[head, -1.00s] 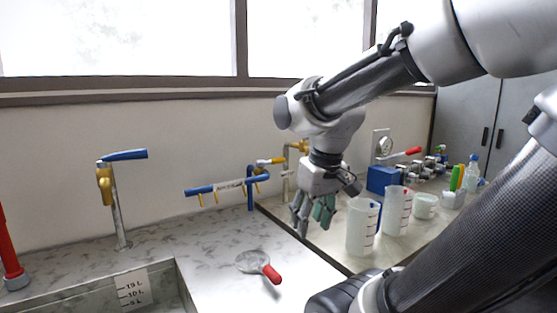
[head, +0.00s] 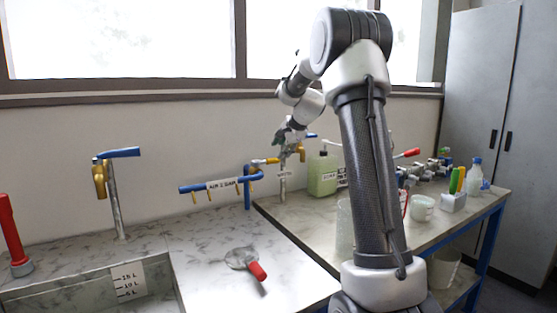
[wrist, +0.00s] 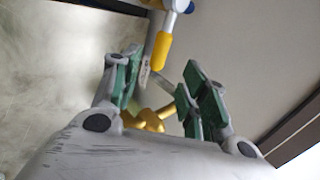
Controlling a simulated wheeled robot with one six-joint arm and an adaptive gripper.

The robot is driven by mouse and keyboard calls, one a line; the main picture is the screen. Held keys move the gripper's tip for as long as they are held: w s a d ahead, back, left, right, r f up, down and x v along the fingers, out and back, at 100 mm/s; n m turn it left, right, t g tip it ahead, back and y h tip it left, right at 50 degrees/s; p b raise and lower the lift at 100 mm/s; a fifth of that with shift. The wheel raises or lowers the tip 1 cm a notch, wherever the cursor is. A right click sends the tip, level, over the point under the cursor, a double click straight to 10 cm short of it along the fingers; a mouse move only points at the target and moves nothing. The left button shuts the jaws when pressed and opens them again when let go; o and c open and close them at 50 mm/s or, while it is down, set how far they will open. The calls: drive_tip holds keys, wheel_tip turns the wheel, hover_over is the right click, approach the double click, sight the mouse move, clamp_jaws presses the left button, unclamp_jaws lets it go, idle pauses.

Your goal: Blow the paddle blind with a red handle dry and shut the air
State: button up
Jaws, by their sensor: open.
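The paddle blind (head: 239,257), a pale round disc with a red handle (head: 257,271), lies on the marbled counter right of the sink. Whether it is wet cannot be told. The blue air pipe (head: 222,185), labelled "AIR 2 BAR", runs above the counter with several small brass nozzles pointing down. A yellow lever (head: 266,161) sits at its right end; a yellow lever also shows in the wrist view (wrist: 160,50). My gripper (head: 288,140) is by the wall near the brass fittings, open and empty. In the wrist view its green-padded fingers (wrist: 158,85) stand either side of brass (wrist: 150,121), contact unclear.
A blue-levered brass tap (head: 101,180) stands behind the sink (head: 165,292). A green soap bottle (head: 322,176) stands right of the fittings, close to my arm. Beakers, small bottles and valves crowd the right bench. The counter around the paddle is clear.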

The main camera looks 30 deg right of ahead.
sight(274, 159)
drive_tip(key=x, duration=0.7)
drive_tip(key=shift+w+f, duration=0.2)
drive_tip(key=shift+f, duration=0.05)
drive_tip(key=shift+c, duration=0.2)
clamp_jaws()
